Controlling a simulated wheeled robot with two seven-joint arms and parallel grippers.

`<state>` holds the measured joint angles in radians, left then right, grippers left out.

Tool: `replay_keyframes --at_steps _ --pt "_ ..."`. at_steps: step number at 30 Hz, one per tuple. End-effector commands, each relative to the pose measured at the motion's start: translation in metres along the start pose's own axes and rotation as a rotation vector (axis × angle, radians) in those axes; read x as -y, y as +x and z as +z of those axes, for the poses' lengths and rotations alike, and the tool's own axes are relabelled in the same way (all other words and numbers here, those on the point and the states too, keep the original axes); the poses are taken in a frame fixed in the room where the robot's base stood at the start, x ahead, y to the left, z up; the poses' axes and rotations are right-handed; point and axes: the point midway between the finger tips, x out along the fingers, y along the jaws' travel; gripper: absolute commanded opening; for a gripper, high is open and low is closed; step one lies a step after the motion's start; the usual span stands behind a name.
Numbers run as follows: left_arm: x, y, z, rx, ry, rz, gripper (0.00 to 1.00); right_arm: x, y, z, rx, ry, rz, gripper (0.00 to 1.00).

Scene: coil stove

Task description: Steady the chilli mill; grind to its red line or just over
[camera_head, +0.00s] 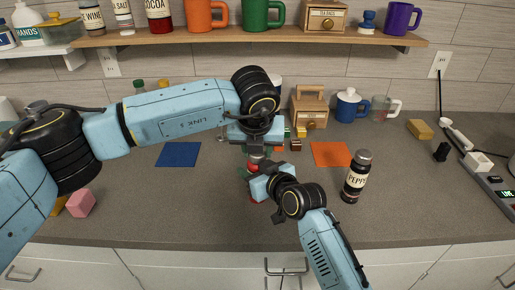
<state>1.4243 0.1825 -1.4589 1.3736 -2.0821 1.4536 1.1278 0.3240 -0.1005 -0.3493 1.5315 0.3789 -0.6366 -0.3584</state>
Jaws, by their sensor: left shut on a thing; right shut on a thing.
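The chilli mill (254,160) stands on the counter near the middle, mostly hidden by my two grippers; only small red and grey parts of it show. My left gripper (254,146) comes down from above and is shut on the mill's upper part. My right gripper (256,187) reaches in from the front right, lower down, and is shut on the mill's body. The mill's red line and how much has been ground cannot be seen.
A pepper jar (355,180) stands close to the right of my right arm. An orange mat (329,153) and a blue mat (178,154) lie either side. A wooden box (310,110) and blue pot (348,106) stand behind.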

Motion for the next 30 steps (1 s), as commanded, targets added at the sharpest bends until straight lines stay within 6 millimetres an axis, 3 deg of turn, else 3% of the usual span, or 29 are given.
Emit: replay_keyframes --at_steps 15,16,20,30 --pt "0.0007 -0.0009 0.0002 0.001 0.023 -0.012 0.14 -0.0006 0.0 0.0013 0.003 0.0 0.001 0.2" --pt "0.0007 -0.0009 0.0002 0.001 0.023 -0.012 0.4 -0.0006 0.0 0.0013 0.003 0.0 0.001 0.2" --pt "0.0006 -0.0007 0.0001 0.001 0.023 -0.011 0.57 -0.0005 0.0 0.0013 0.003 0.0 0.001 0.2" --pt "0.0002 -0.0032 0.0003 0.001 0.022 -0.01 0.59 -0.0004 0.0 0.0013 0.003 0.0 0.0 0.2"
